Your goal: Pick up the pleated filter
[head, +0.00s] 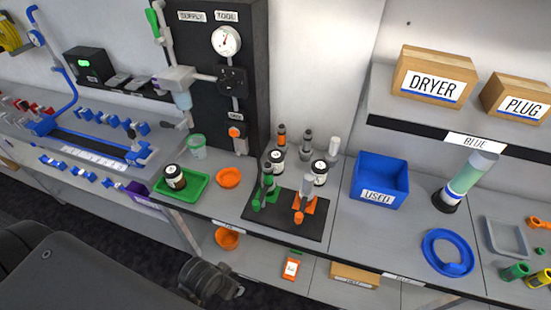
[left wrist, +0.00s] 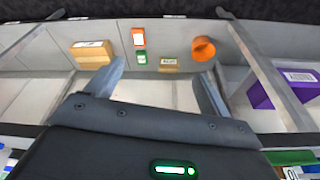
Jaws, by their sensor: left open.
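No part is clearly recognisable as the pleated filter. A small white cylinder (head: 333,148) stands at the back of the bench, behind the black mat (head: 290,222), but I cannot make out pleats on it. My left gripper (left wrist: 158,70) is open and empty in the left wrist view, its two fingers spread above the lower shelf and apart from the things there. My right gripper is not in view.
Green and orange-based fittings and dark-lidded jars stand on or by the mat. A blue USED bin (head: 380,181), an orange dish (head: 228,177) and a green tray (head: 181,192) sit nearby. Below the bench are an orange cup (left wrist: 202,48), boxes and a purple bin (left wrist: 281,91).

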